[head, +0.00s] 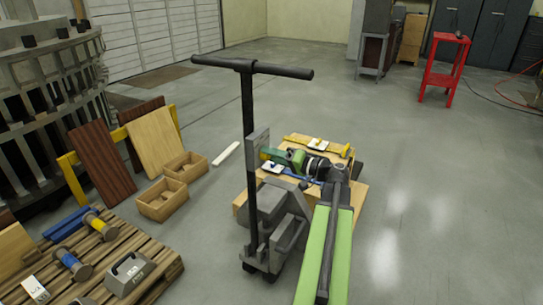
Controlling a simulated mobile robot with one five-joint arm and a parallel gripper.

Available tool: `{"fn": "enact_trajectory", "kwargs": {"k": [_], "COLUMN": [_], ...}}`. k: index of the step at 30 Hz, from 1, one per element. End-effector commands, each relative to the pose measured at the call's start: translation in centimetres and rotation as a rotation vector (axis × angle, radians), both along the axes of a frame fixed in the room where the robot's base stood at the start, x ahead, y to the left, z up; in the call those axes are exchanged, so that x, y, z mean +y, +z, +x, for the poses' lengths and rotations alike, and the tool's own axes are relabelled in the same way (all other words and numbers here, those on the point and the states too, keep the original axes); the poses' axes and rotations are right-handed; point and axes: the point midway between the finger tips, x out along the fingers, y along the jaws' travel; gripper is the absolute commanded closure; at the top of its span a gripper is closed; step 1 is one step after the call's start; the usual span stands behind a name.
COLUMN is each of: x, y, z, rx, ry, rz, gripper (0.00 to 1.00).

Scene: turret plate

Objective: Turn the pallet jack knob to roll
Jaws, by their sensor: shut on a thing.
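The pallet jack (266,207) stands upright in the middle of the head view, with a dark T-bar handle (249,105) and a grey plate (257,143) on its column. My lime-green arm comes up from the bottom right and bends left at its elbow. My gripper (265,157) is at the right side of the column, by the plate, and is shut on the knob. The knob is too small and too covered to make out, so its setting cannot be told.
Behind the jack lies a wooden load (353,190) with blue and yellow straps. At left are a low pallet (150,243) with tools, open wooden boxes (160,200), leaning boards (103,170) and a large grey structure. A red stand (441,79) is far right. The right floor is clear.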

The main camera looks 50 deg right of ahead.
Motion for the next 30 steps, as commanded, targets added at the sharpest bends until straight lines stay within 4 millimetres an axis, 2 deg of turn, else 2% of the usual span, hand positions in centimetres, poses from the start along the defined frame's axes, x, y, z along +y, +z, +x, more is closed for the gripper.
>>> {"fn": "enact_trajectory", "kwargs": {"k": [9, 22, 23, 27, 30], "x": [-0.04, -0.04, -0.04, -0.04, -0.04], "y": [-0.04, -0.04, -0.04, -0.04, -0.04], "z": [-0.01, -0.02, -0.02, -0.02, -0.02], "rx": [0.019, 0.021, 0.021, 0.021, 0.021], "ry": [0.0, 0.0, 0.0, 0.0, 0.0], "rz": [0.075, 0.082, 0.082, 0.081, 0.081], "gripper": [0.99, 0.99, 0.55, 0.37, 0.37]}}
